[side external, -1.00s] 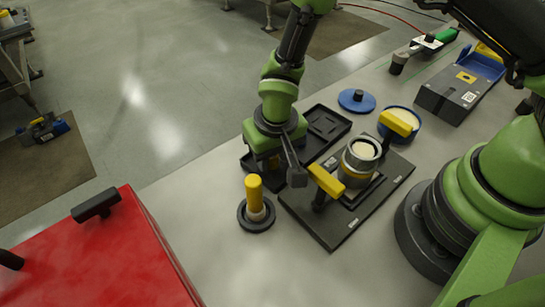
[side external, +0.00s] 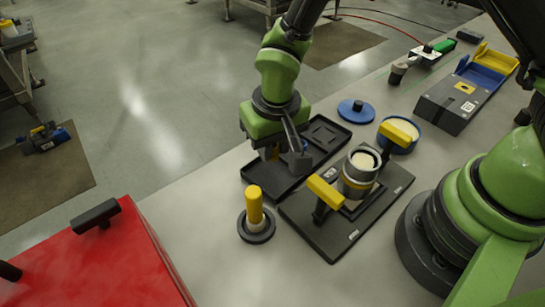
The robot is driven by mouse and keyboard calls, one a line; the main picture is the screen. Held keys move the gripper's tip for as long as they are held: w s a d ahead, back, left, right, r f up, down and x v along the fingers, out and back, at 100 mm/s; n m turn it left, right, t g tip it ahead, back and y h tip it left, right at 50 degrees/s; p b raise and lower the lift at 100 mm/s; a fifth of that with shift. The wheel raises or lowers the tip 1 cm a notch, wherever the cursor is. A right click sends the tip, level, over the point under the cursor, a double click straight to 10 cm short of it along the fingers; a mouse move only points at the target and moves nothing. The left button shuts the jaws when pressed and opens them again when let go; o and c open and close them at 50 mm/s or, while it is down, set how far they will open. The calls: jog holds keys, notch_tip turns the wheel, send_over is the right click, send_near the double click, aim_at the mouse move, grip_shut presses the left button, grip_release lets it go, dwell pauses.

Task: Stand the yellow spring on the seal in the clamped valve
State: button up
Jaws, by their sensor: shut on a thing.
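My gripper (side external: 285,155) is over the black parts tray, left of the clamped valve, and is shut on the yellow spring (side external: 269,154). Only a small yellow bit of the spring shows; my finger and the gripper body hide the rest. The valve (side external: 357,178), a grey cylinder with a yellow band, stands upright on a dark plate (side external: 340,240) between two yellow-handled clamps (side external: 325,192). Its top is open and shows a pale round face, partly shaded; I cannot make out the seal clearly.
The black tray (side external: 335,135) lies under my gripper. A yellow-topped post on a black round base (side external: 256,222) stands in front. A blue lid (side external: 357,110) and a blue-rimmed tub (side external: 400,135) are behind the valve. A red case (side external: 100,260) is at front left.

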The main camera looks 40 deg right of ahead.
notch_tip(320, 180, up, 4)
jog(key=shift+d+r, duration=0.1)
jog(key=shift+r, duration=0.1)
jog(key=s+d+r+m+g+h, duration=0.1)
jog(key=s+d+r+m, duration=0.4)
jog(key=m, duration=0.5)
jog(key=s+d+r+m+g, duration=0.1)
jog(key=s+d+r+m, duration=0.15)
jog(key=s+m, duration=0.6)
jog(key=shift+m, duration=0.25)
jog(key=shift+w+d+f, duration=0.1)
jog(key=shift+w+f, duration=0.05)
jog(key=shift+f, duration=0.65)
jog(key=shift+w+d+f, duration=0.1)
jog(key=shift+w+f, duration=0.05)
jog(key=shift+f, duration=0.6)
jog(key=shift+w+d+f, duration=0.1)
jog(key=shift+w+f, duration=0.05)
jog(key=shift+f, duration=0.65)
jog(key=shift+f, duration=0.15)
jog(key=shift+f, duration=0.55)
jog(key=shift+f, duration=0.2)
jog(key=shift+f, duration=0.25)
